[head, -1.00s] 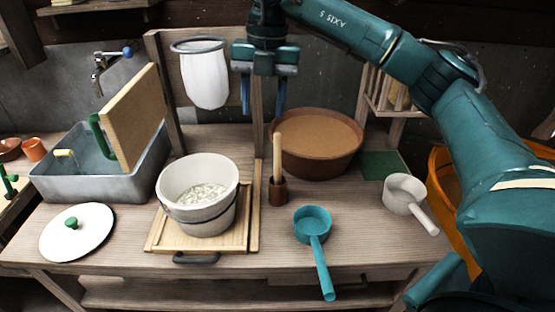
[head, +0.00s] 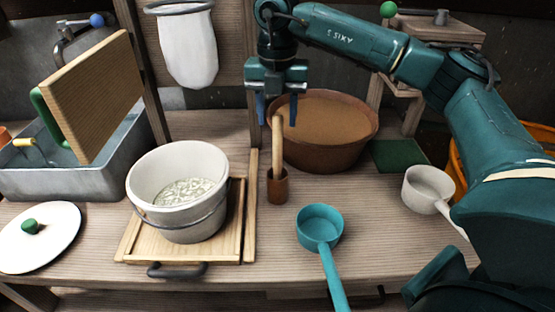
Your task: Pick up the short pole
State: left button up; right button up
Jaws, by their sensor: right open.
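The short pole (head: 277,146) is a light wooden rod standing upright in a small brown cup (head: 278,186) on the table. My right gripper (head: 276,110) points down at the pole's upper end. Its two blue fingers are apart, one on each side of the pole's top in the picture. Whether the fingers touch the pole cannot be told. My left gripper is out of view.
A brown basin (head: 330,150) stands close behind and right of the pole. A white bucket (head: 180,222) sits on a wooden board to the left. A teal ladle (head: 320,232) lies in front, and a pale ladle (head: 424,190) lies at right. A white bag (head: 188,50) hangs at the back.

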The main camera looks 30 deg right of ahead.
aim_at(278, 135)
jog(key=shift+w+d+f+p, duration=0.1)
jog(key=shift+f+p, duration=0.25)
jog(key=shift+f, duration=2.65)
jog(key=shift+c, duration=0.5)
grip_shut()
